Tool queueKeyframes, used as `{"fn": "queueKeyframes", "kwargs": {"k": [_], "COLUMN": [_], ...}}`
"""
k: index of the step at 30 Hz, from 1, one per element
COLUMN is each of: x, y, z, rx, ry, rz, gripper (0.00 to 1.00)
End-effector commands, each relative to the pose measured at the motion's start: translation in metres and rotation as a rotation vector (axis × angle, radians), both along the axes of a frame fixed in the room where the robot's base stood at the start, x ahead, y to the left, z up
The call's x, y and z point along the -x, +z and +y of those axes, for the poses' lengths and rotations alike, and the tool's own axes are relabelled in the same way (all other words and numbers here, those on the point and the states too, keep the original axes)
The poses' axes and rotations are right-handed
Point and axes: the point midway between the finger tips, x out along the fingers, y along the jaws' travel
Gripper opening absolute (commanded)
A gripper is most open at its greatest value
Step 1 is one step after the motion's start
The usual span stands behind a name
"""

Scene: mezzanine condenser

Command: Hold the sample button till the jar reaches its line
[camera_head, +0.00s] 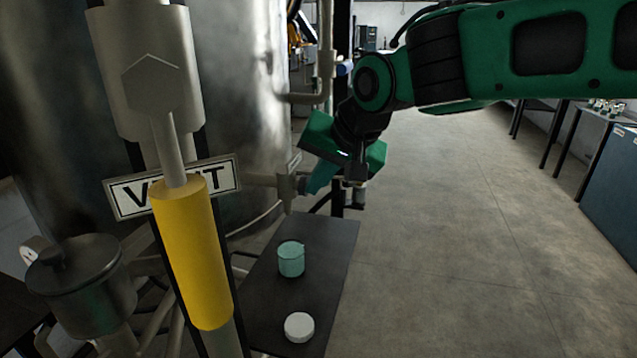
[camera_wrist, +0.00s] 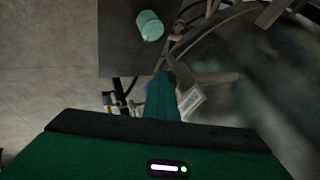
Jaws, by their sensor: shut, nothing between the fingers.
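A small teal-tinted jar (camera_head: 291,260) stands upright on a dark shelf (camera_head: 262,292) below the big metal tank. It also shows in the wrist view (camera_wrist: 149,26). I cannot make out its line or its liquid level. My gripper (camera_head: 316,182) is shut and empty, pointing down and left beside the tank fittings, above and behind the jar in the head view. In the wrist view its teal fingers (camera_wrist: 160,97) are together, close to a small light plate (camera_wrist: 192,101). I cannot pick out the sample button; it may be hidden by the fingers.
A white round cap (camera_head: 299,327) lies on the shelf in front of the jar. A yellow-sleeved lever (camera_head: 193,255) crosses the VENT sign (camera_head: 125,199) at the near left. The tank (camera_head: 245,90) fills the left. The concrete floor (camera_head: 445,235) at right is clear.

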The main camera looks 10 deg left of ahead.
Motion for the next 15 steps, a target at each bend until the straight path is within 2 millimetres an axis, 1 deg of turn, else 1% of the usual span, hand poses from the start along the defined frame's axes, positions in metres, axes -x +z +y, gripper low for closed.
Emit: {"fn": "queueKeyframes", "kwargs": {"k": [1, 2, 5, 7, 8, 13, 15], "x": [0.003, 0.003, 0.003, 0.003, 0.004, 0.004, 0.011], "y": [0.002, 0.002, 0.002, 0.001, 0.001, 0.001, 0.017], "z": [0.005, 0.005, 0.002, -0.004, -0.008, -0.039, -0.044], "rx": [-0.006, -0.006, -0.005, -0.005, -0.005, -0.005, -0.008], "ry": [0.013, 0.013, 0.011, 0.013, 0.013, 0.008, 0.011], "rz": [-0.003, -0.003, -0.002, -0.002, -0.002, -0.001, -0.004], "gripper": [0.00, 0.00, 0.00, 0.00, 0.00, 0.00, 0.00]}}
